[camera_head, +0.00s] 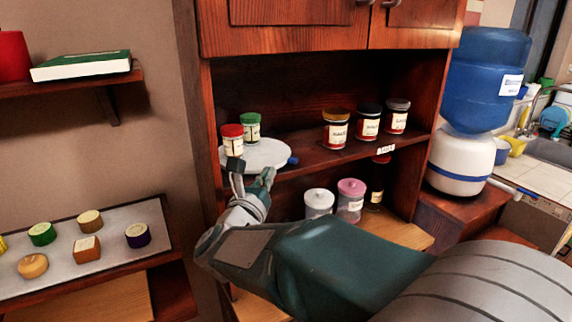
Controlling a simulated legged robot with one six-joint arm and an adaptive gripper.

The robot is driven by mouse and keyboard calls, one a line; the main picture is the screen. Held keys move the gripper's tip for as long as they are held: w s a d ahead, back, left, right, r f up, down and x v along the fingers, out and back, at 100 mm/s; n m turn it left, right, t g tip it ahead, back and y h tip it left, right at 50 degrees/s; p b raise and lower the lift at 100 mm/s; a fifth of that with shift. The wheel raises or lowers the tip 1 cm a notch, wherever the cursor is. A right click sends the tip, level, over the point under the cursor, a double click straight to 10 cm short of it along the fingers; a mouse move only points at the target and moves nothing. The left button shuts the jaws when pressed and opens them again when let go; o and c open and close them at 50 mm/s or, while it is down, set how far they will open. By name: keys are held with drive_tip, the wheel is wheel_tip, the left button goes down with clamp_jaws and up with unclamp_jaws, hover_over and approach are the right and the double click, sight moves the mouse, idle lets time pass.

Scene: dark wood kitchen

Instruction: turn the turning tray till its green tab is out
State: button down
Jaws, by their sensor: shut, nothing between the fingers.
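The turning tray (272,152) is a white round disc on the cabinet's middle shelf, at its left end. A blue tab (293,160) sticks out at its right edge. No green tab shows; the tray's back and left are partly hidden. A red-lidded jar (232,141) and a green-lidded jar (250,128) stand upright on the tray's left part. My gripper (251,171) is shut and empty, at the tray's front-left edge. It covers part of the rim, and I cannot tell whether it touches it.
Several jars (336,130) stand on the same shelf to the right. A white canister (319,203), a pink-lidded jar (350,200) and a dark bottle (377,182) stand below. The cabinet's left side panel (195,120) is close to my gripper. A water dispenser (478,110) stands right.

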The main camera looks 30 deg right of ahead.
sight(293, 162)
wheel_tip(293, 162, down, 4)
drive_tip(key=s+a+m+g, duration=0.2)
drive_tip(key=m, duration=0.1)
drive_tip(key=shift+y, duration=0.4)
drive_tip(key=x, duration=1.4)
drive_tip(key=shift+d+r, duration=0.1)
drive_tip(key=shift+d, duration=0.2)
